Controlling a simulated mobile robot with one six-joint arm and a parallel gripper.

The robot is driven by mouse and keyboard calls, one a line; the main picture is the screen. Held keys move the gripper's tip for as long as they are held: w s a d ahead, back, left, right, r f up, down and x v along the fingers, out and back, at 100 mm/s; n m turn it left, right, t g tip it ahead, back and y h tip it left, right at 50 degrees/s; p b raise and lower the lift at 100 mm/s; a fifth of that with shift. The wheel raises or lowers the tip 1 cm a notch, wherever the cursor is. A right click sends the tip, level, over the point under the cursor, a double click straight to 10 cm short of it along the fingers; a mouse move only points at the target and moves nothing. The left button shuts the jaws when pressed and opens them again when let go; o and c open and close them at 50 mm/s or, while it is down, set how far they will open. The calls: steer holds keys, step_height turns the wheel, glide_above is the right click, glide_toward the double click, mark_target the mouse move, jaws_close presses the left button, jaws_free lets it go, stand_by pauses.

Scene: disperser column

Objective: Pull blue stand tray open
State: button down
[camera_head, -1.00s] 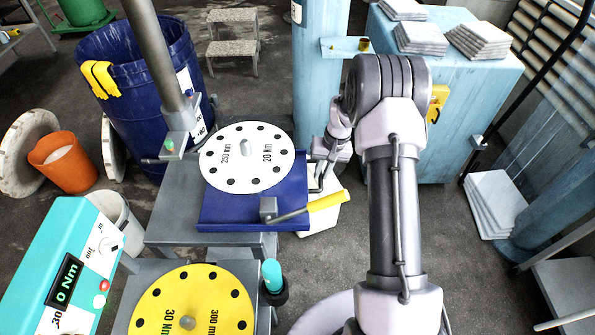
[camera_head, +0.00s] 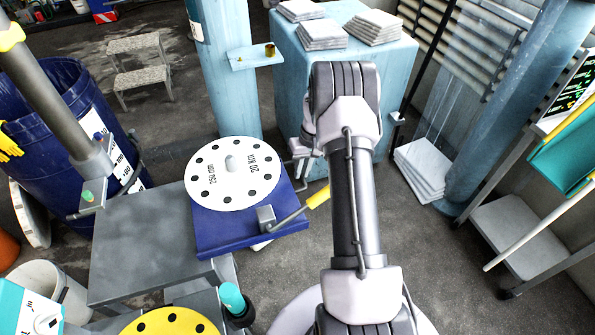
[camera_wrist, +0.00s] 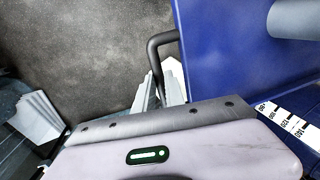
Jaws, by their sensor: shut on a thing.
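The blue stand tray (camera_head: 215,238) carries a white disc (camera_head: 232,178) marked 250 mm and 20 Nm. The tray sits out past the right side of the grey stand (camera_head: 140,255). In the wrist view the tray's blue side (camera_wrist: 220,65) fills the right, with a dark bent handle (camera_wrist: 157,48) on its edge. My gripper (camera_wrist: 165,88) is shut on this handle, its pale fingers partly hidden by my wrist housing. In the head view my gripper (camera_head: 300,160) is at the tray's right edge, mostly hidden behind my arm.
A crank with a yellow grip (camera_head: 318,197) sticks out from the tray's front. A yellow disc (camera_head: 170,325) and a teal-capped bottle (camera_head: 232,298) are in front. A light blue column (camera_head: 225,70) and cabinet (camera_head: 300,70) stand behind. Open floor lies right of my arm.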

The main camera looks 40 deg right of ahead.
steer(key=c, duration=1.4)
jaws_free()
steer(key=d+r+p, duration=0.1)
steer(key=r+p, duration=0.1)
steer(key=r, duration=0.6)
steer(key=s+d+r+p, duration=0.1)
steer(key=d+r+p, duration=0.1)
steer(key=r, duration=0.7)
steer(key=shift+p, duration=0.55)
